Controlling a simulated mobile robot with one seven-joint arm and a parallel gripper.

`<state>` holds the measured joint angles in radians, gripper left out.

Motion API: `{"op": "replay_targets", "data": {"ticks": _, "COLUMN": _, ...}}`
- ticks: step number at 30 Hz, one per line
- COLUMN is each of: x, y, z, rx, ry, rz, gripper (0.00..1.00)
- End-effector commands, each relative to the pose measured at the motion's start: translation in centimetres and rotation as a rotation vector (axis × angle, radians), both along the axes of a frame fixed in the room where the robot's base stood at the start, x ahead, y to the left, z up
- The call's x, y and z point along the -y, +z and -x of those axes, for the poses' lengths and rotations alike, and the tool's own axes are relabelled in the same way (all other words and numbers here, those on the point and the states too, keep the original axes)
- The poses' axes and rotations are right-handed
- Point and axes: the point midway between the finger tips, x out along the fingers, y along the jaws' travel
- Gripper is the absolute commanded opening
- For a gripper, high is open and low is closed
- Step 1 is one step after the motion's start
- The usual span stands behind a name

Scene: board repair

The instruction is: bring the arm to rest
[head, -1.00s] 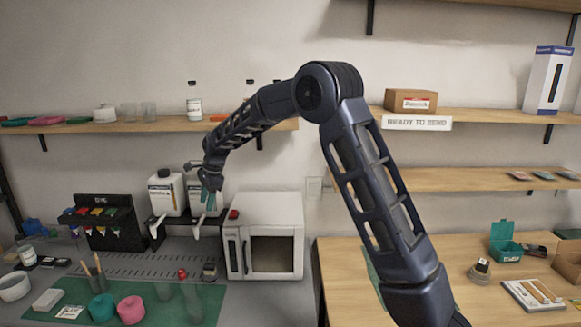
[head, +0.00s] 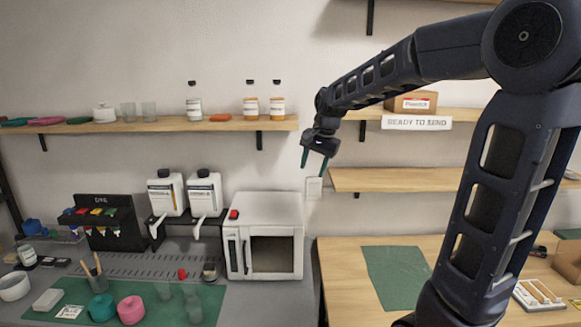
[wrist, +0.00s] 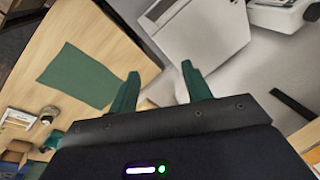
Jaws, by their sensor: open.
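My gripper (head: 314,158) hangs in the air in the head view, in front of the wall just above a wall switch plate and to the upper right of the white oven. Its two green fingers are apart with nothing between them. My dark arm reaches in from the right side of the head view and covers part of the right shelves and table.
The white oven (head: 240,255) stands on the grey counter. A green mat (head: 395,277) lies bare on the wooden table (head: 345,262). The READY TO SEND shelf (head: 465,117) and a lower shelf (head: 400,180) are close to the right of my gripper. Bottles (head: 251,105) stand on the left shelf.

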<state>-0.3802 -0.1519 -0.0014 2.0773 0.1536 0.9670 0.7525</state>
Motion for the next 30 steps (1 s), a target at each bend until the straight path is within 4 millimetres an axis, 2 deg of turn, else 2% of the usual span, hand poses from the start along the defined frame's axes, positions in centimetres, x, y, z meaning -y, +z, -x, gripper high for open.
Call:
{"op": "replay_targets", "data": {"ticks": 1, "x": 1.8, "y": 0.4, "z": 1.1, "rx": 0.021, "ry": 0.014, "rz": 0.009, "gripper": 0.48}}
{"op": "replay_targets", "data": {"ticks": 6, "x": 6.7, "y": 0.8, "z": 4.5, "rx": 0.081, "ry": 0.085, "rz": 0.056, "gripper": 0.48}}
{"op": "replay_targets", "data": {"ticks": 15, "x": 13.9, "y": 0.0, "z": 11.4, "rx": 0.171, "ry": 0.207, "rz": 0.157, "gripper": 0.48}}
{"op": "replay_targets", "data": {"ticks": 24, "x": 19.0, "y": -2.3, "z": 18.2, "rx": 0.235, "ry": 0.324, "rz": 0.275, "gripper": 0.48}}
{"op": "replay_targets", "data": {"ticks": 30, "x": 20.4, "y": -3.5, "z": 20.8, "rx": 0.251, "ry": 0.373, "rz": 0.325, "gripper": 0.48}}
